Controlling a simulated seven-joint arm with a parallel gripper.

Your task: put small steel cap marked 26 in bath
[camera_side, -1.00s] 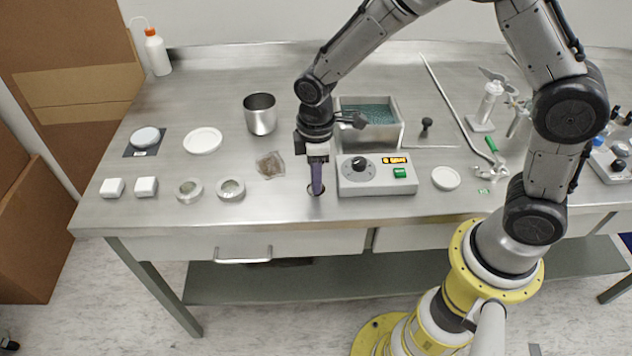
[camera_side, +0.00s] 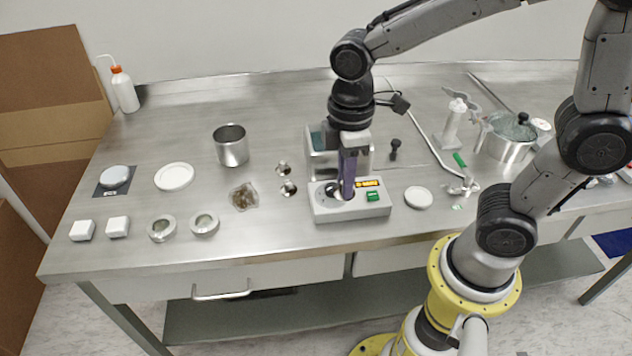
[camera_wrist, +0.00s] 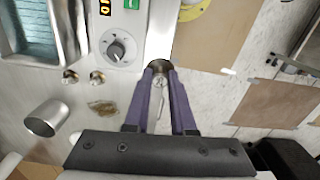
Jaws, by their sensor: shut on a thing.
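My gripper (camera_side: 347,190) is shut on a small round steel cap (camera_wrist: 158,65), which shows between the purple fingertips in the wrist view. No number is readable on it. In the side view the fingers hang in front of the control box and hide the cap. The bath is an open steel tank (camera_side: 356,165) with blue-green liquid, directly behind the control box and partly hidden by my arm. Its steel rim and liquid also show at the upper left of the wrist view (camera_wrist: 30,28). Two other small steel pieces (camera_side: 283,167) (camera_side: 288,188) stand left of the box.
The control box (camera_side: 325,211) has a dial, a lit display and a green switch. A steel beaker (camera_side: 231,147) and a crumpled brownish packet (camera_side: 243,197) stand left. A black-knobbed piece (camera_side: 394,149) and a bent rod are right of the tank.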

